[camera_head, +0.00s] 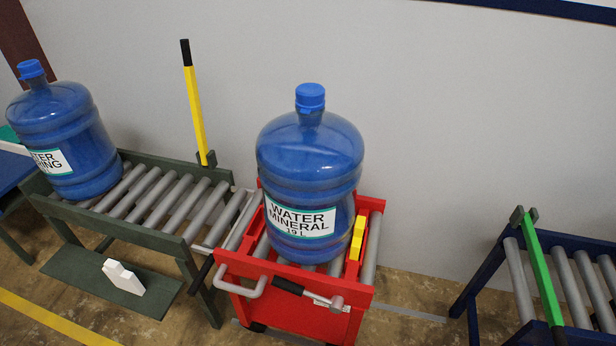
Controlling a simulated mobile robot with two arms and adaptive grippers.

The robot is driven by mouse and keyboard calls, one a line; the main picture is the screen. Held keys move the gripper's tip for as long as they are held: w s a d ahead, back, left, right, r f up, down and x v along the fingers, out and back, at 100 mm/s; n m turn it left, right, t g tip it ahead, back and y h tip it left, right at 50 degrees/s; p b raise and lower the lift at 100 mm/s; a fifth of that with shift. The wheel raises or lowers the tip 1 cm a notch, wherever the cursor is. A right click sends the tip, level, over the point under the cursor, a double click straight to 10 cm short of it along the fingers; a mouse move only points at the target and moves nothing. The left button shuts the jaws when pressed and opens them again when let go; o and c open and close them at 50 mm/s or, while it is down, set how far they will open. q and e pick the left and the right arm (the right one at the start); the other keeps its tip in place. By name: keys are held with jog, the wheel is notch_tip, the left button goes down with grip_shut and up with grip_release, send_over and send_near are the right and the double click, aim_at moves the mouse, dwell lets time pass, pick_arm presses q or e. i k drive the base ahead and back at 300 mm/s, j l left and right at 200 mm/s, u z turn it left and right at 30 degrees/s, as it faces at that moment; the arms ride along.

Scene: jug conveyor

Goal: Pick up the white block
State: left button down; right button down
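The white block (123,277) is a small stepped piece. It rests on the low dark green shelf (80,271) under the left roller conveyor, towards the shelf's right end. Its upper part is narrower than its base. Nothing touches it from above. Neither of my grippers is in view, so their distance from the block cannot be told.
A blue jug (62,135) stands on the green roller conveyor (150,236) above the shelf. Another jug (310,170) stands on the red cart (300,275). A yellow lever (194,110) rises behind the green conveyor. A blue conveyor with a green bar (543,270) is at right.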

aim_at(122, 279)
jog(key=u, duration=1.55)
jog(key=i+j, duration=0.85)
jog(key=j, duration=0.15)
